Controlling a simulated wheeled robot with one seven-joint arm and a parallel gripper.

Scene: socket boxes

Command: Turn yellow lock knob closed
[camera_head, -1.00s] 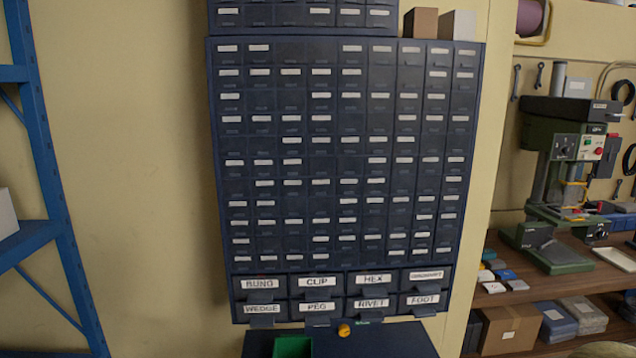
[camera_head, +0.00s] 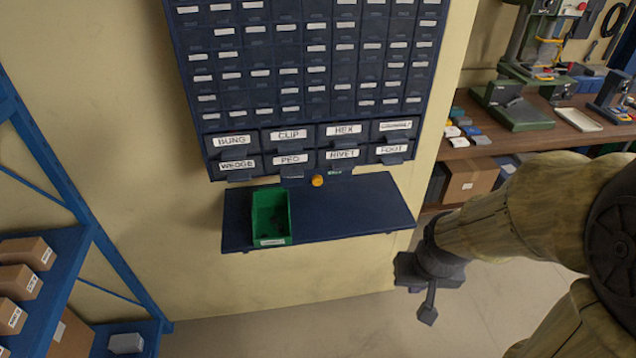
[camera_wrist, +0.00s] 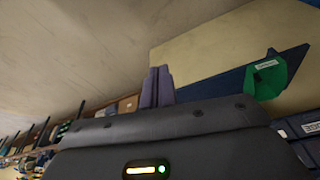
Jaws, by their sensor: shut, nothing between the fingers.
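The yellow lock knob (camera_head: 318,180) shows in the head view at the bottom edge of the dark drawer cabinet (camera_head: 212,166), just under the labelled drawers and above the shelf. A small green label or mark sits just right of it. Which way the knob is turned is too small to tell. My gripper (camera_head: 428,314) is in the lower right of the head view, well to the right of the knob and lower in the picture, touching nothing. In the wrist view my gripper's fingers (camera_wrist: 157,86) are together and empty. The knob is not visible there.
A dark blue shelf (camera_head: 350,212) juts out under the cabinet, with a green bin (camera_head: 271,218) on its left part. A blue rack (camera_head: 85,250) with boxes stands at left. A workbench (camera_head: 560,135) with a drill press is at right. Open floor lies below the shelf.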

